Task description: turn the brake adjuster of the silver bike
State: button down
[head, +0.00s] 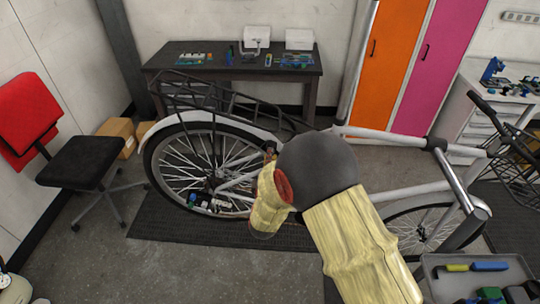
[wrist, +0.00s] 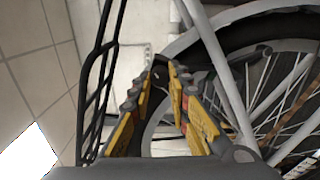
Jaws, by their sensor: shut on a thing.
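The silver bike (head: 388,137) stands across the middle of the head view, with its rear wheel (head: 190,172) on the left. In the wrist view its tyre (wrist: 232,42), spokes and pale frame tubes fill the right side. My gripper (wrist: 162,70) has its yellow-padded fingers drawn together at the tips, beside the wheel and a pale tube. The fingertips are shut on a small dark part, the brake adjuster, mostly hidden between them. In the head view my arm covers the gripper and that part of the bike.
The bike's black rear rack (head: 195,92) lies close along the left of the wrist view.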

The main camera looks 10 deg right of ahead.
jog(key=shift+n, duration=0.4)
jog(key=c, duration=1.7)
grip_release()
jog(key=shift+o, duration=0.2)
jog(key=v, duration=1.2)
